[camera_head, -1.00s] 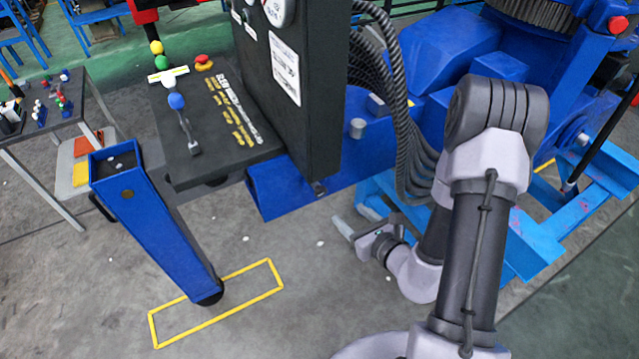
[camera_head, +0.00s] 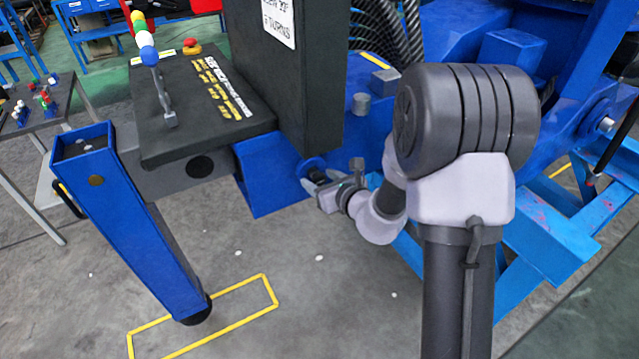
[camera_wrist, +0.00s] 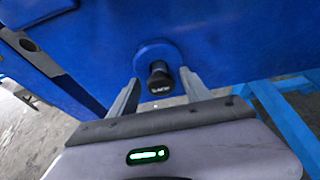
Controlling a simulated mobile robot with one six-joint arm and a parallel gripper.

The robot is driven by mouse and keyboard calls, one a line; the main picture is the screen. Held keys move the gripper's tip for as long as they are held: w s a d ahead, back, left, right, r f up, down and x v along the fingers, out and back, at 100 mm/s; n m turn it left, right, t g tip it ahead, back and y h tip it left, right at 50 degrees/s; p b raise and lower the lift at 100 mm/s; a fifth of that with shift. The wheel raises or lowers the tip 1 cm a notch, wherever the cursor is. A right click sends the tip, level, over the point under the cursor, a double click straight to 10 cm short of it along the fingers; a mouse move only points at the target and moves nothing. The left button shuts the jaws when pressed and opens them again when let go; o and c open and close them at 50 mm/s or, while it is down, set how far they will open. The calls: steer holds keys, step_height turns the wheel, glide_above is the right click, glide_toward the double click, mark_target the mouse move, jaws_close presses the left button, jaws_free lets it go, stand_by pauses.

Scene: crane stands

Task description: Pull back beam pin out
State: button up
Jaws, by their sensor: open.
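The back beam pin (camera_wrist: 160,80) shows a black knob with small pale lettering in the wrist view. It sticks out of a round blue collar (camera_wrist: 157,53) on the side of the blue beam (camera_wrist: 220,45). My gripper (camera_wrist: 160,84) is open, with one finger on each side of the knob. No clear contact shows. In the head view my gripper (camera_head: 316,183) is at the beam's side, below the dark control box. There the collar (camera_head: 313,166) shows just above the fingers, and the knob is mostly hidden.
A dark control panel (camera_head: 200,100) and a blue outrigger leg (camera_head: 130,220) stand to the left. A yellow floor outline (camera_head: 262,277) lies by its foot. Blue stand frames (camera_head: 560,225) are on the right. The floor below my gripper is clear.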

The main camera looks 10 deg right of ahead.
steer(key=shift+w+a+f, duration=0.1)
steer(key=shift+w+f, duration=0.15)
steer(key=shift+w, duration=0.15)
jaws_close()
stand_by(1.2)
